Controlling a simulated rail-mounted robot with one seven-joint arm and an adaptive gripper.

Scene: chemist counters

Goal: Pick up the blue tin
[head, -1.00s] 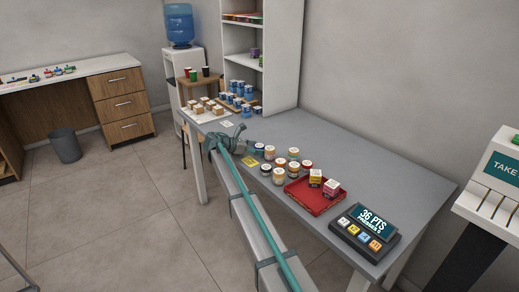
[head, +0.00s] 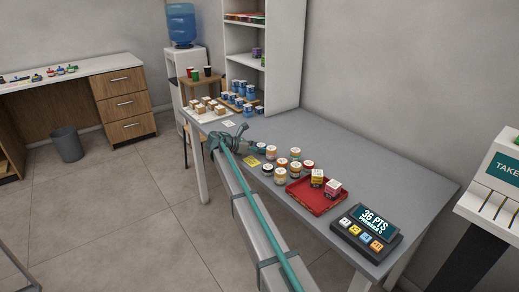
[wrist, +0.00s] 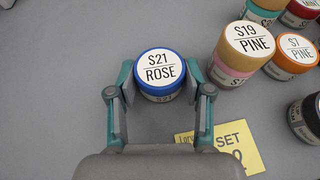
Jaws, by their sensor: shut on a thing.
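The blue tin (wrist: 160,72) has a blue rim and a white lid reading "S21 ROSE". In the wrist view it stands upright between the two fingers of my gripper (wrist: 162,98), which are shut on its sides. In the head view my gripper (head: 258,147) is low over the grey table, at the far end of the group of tins. There the blue tin is mostly hidden by the fingers. I cannot tell whether it is clear of the table top.
A yellow card (wrist: 225,145) lies just right of my gripper. A pink and yellow tin (wrist: 238,65) and an orange tin (wrist: 292,55) stand to the right. A red tray (head: 314,198) and a points display (head: 364,233) are nearer. The table's back (head: 340,140) is clear.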

